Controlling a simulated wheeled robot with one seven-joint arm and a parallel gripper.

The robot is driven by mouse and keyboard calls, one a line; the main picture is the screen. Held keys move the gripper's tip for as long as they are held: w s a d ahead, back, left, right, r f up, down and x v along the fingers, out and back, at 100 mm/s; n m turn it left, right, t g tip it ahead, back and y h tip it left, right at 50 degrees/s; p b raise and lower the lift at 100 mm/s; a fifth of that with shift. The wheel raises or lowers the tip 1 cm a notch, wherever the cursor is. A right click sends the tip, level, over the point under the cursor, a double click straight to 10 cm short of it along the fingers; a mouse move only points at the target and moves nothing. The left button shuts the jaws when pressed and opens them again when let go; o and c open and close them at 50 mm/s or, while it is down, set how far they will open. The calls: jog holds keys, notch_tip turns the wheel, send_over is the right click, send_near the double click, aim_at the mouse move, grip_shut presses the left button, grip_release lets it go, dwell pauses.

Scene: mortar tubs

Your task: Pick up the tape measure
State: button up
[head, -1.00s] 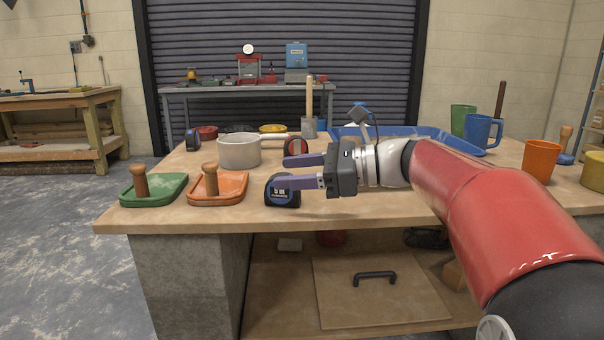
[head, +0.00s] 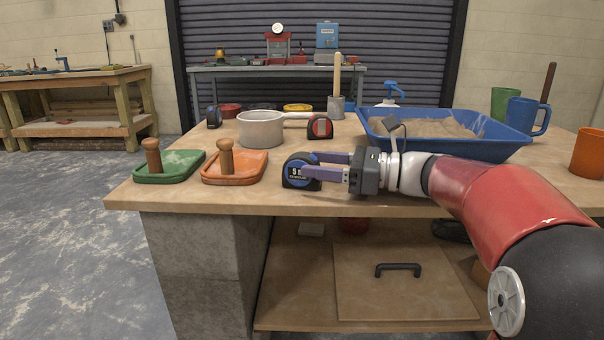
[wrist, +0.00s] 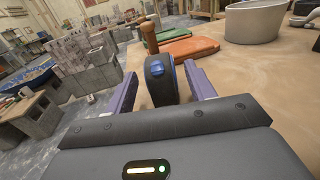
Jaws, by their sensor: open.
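A black and blue tape measure (head: 300,171) marked "5 M" stands upright near the front edge of the workbench. My gripper (head: 312,166) comes from the right and is open, with one finger on the near side of this tape measure and the other on its far side. In the wrist view the tape measure (wrist: 160,82) stands between the two purple fingers, with visible gaps to both. A red and black tape measure (head: 320,127) stands farther back, and another dark blue one (head: 214,117) is at the back left.
Green (head: 170,169) and orange (head: 234,168) floats with wooden handles lie to the left. A pale pot (head: 261,130) stands behind them. A blue tub of mortar (head: 490,150) is behind my arm. The workbench's (head: 250,200) front edge is close.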

aim_at(292, 156)
jog(key=x, duration=0.5)
jog(key=shift+a, duration=0.35)
jog(key=shift+c, duration=0.4)
grip_shut()
jog(key=shift+r, duration=0.1)
